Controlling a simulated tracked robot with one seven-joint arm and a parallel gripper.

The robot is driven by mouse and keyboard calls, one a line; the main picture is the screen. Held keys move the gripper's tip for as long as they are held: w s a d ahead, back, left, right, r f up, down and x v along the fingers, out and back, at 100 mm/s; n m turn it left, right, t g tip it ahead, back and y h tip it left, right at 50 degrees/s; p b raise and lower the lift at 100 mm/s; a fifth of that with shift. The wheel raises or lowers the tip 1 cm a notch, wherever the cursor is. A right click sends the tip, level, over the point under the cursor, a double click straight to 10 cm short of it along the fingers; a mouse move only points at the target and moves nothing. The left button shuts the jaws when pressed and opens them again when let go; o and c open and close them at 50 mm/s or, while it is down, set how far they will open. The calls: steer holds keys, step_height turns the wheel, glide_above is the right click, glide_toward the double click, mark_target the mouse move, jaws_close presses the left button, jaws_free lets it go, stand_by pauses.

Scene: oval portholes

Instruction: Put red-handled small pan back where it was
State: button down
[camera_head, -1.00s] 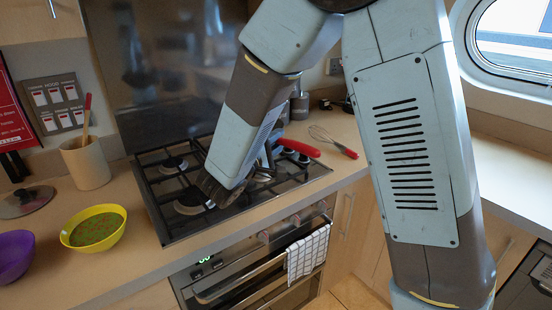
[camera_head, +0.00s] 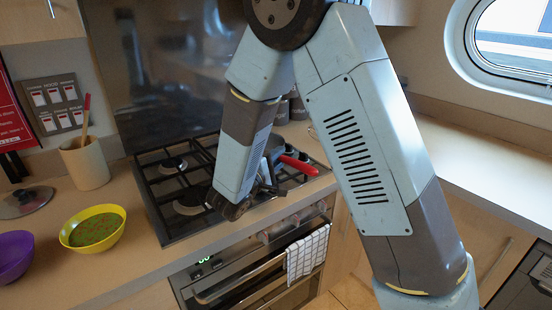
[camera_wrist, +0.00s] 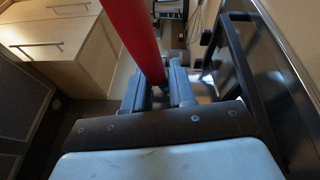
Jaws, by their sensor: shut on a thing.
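The red-handled small pan shows in the head view by its red handle (camera_head: 299,166), over the right part of the hob (camera_head: 182,222). Its dark body is mostly hidden behind my arm, so I cannot tell whether it touches the grate. My gripper (camera_head: 268,184) is at the handle's left end, over the front right of the hob, partly hidden by my wrist. In the wrist view the red handle (camera_wrist: 142,38) runs up from between the two fingers of my gripper (camera_wrist: 158,84), which are shut on it.
A yellow bowl of green food (camera_head: 94,229), a purple bowl (camera_head: 14,252), a glass lid (camera_head: 26,201) and a utensil pot (camera_head: 85,163) stand left of the hob. Dark canisters (camera_head: 298,106) stand behind. The right-hand counter (camera_head: 480,160) is clear. A towel (camera_head: 307,252) hangs on the oven.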

steer(key=shift+f, duration=0.25)
steer(key=c, duration=0.9)
jaws_free()
steer(key=shift+f, duration=0.1)
steer(key=shift+r, duration=0.45)
steer(key=v, duration=1.2)
steer(key=shift+f, duration=0.1)
